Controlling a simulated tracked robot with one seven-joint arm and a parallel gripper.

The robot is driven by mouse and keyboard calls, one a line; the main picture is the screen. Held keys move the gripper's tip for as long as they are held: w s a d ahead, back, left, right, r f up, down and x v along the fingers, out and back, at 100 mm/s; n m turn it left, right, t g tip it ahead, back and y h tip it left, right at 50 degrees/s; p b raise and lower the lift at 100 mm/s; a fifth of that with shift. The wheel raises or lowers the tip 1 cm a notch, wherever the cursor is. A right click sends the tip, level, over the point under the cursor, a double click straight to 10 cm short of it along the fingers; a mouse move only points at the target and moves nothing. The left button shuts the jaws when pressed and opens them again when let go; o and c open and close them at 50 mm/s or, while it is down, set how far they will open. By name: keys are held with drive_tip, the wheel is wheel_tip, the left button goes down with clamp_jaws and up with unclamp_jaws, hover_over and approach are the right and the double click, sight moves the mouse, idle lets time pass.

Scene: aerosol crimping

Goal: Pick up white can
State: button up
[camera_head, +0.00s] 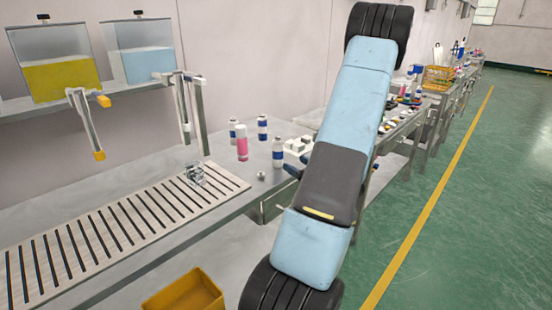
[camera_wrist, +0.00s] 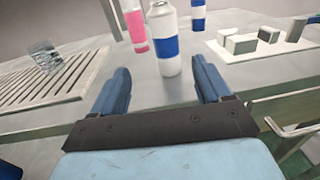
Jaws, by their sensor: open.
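A white can with a blue band (camera_wrist: 166,42) stands upright on the metal table, straight ahead of my gripper in the wrist view. My gripper (camera_wrist: 161,75) is open, with its two blue fingers apart and nothing held. The can appears just beyond the fingertips, centred between them. In the head view the same can (camera_head: 278,153) stands just left of my gripper (camera_head: 297,165), which is partly hidden by my arm. Two similar white cans with blue bands stand farther back (camera_head: 262,128) and at the back left (camera_head: 233,130).
A pink-and-white can (camera_head: 242,145) stands left of the near white can. A tray with white blocks (camera_wrist: 258,42) lies to its right. A slotted rack (camera_head: 120,232) with a clear glass-like item (camera_head: 194,175) is at left. A small round metal piece (camera_head: 262,176) lies near the table edge.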

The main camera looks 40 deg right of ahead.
sight(275, 151)
drive_tip(key=w, duration=0.9)
drive_tip(key=w+d, duration=0.1)
drive_tip(key=w, duration=0.3)
drive_tip(key=shift+w+d+f, duration=0.1)
drive_tip(key=shift+w, duration=0.15)
drive_tip(key=shift+c, duration=0.2)
drive_tip(key=c, duration=1)
